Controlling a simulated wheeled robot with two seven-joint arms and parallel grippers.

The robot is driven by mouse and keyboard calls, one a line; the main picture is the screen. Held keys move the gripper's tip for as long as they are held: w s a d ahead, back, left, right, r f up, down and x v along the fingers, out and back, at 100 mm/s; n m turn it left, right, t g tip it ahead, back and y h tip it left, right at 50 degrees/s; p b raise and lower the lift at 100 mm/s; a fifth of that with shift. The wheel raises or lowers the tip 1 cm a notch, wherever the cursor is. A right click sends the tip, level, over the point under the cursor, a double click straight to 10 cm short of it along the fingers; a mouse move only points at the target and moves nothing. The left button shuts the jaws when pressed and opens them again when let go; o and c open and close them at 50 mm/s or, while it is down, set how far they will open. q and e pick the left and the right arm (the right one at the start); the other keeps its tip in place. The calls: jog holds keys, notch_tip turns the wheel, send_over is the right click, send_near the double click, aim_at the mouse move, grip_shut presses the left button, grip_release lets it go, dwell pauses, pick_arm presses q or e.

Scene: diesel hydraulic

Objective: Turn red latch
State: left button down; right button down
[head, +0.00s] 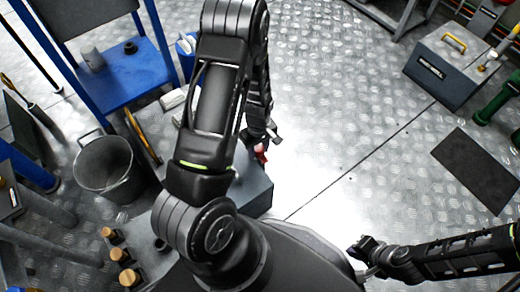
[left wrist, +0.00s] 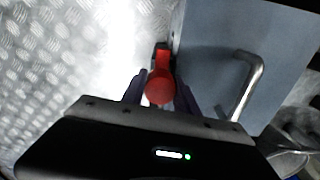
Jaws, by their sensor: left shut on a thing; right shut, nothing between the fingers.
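The red latch (left wrist: 160,85) shows in the left wrist view, at the edge of a grey-blue box (left wrist: 207,50). It has a round red end and a narrower red part beyond it. My left gripper (left wrist: 161,92) is shut on the red latch, one dark finger on each side of its round end. In the head view, a small bit of the red latch (head: 261,154) shows beside the box (head: 258,192), under my left gripper (head: 262,143). My left arm hides much of the box there. My right gripper (head: 360,248) is shut and empty, low over the floor.
A bent metal handle (left wrist: 250,80) stands on the box. A grey bucket (head: 105,168) and a blue stand (head: 125,80) are at the left. A dark toolbox (head: 440,72) and a black mat (head: 476,170) lie at the right. The middle floor is clear.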

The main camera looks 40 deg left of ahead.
pick_arm(q)
jog(key=m, duration=1)
jog(key=shift+m, duration=0.4)
jog(key=m, duration=0.5)
jog(key=c, duration=1.4)
grip_release()
jog(key=shift+m, duration=0.9)
jog(key=o, duration=0.5)
jog(key=shift+o, duration=0.2)
